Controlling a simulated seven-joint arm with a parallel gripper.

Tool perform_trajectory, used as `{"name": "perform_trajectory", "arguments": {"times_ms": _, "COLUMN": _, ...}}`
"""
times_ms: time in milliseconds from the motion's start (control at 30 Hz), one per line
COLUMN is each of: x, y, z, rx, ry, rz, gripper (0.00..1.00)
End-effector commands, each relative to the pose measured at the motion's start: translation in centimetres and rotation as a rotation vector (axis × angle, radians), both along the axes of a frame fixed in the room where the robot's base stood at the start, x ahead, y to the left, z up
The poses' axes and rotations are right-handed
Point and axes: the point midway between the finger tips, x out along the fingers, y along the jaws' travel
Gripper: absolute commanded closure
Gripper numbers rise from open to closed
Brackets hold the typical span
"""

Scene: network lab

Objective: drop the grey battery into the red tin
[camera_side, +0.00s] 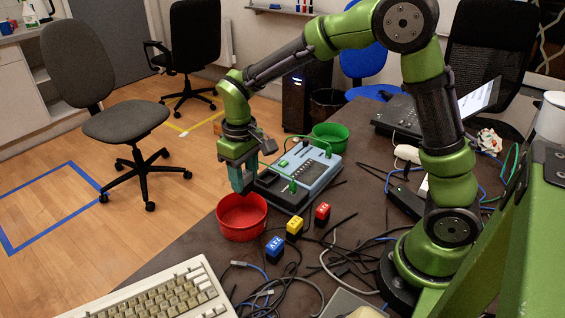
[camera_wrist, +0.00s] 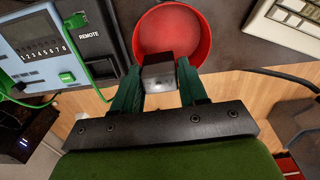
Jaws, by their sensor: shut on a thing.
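The red tin (camera_side: 243,226) stands on the dark table near its left edge, open side up. It also shows in the wrist view (camera_wrist: 200,30), where its inside looks empty as far as I can see. My gripper (camera_side: 241,190) is above the tin's far rim in the side view. In the wrist view my gripper (camera_wrist: 160,82) is shut on the grey battery (camera_wrist: 158,72), held between the green fingers. The battery overlaps the near part of the tin in that view.
A blue-grey device (camera_side: 309,168) with green cables stands right behind the tin. A green tin (camera_side: 331,136) is farther back. Blue, yellow (camera_side: 294,227) and red blocks lie right of the red tin among loose cables. A keyboard (camera_side: 165,296) is at the front left.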

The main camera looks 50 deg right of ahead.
Motion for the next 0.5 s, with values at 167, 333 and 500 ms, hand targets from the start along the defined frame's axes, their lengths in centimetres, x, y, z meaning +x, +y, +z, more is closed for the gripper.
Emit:
{"name": "perform_trajectory", "arguments": {"times_ms": 167, "x": 0.2, "y": 0.0, "z": -0.8, "rx": 0.001, "ry": -0.001, "rz": -0.029, "gripper": 0.90}}
{"name": "perform_trajectory", "arguments": {"times_ms": 333, "x": 0.1, "y": 0.0, "z": -2.8, "rx": 0.002, "ry": 0.000, "rz": -0.030, "gripper": 0.90}}
{"name": "perform_trajectory", "arguments": {"times_ms": 500, "x": 0.1, "y": 0.0, "z": -4.6, "rx": 0.002, "ry": -0.001, "rz": -0.029, "gripper": 0.90}}
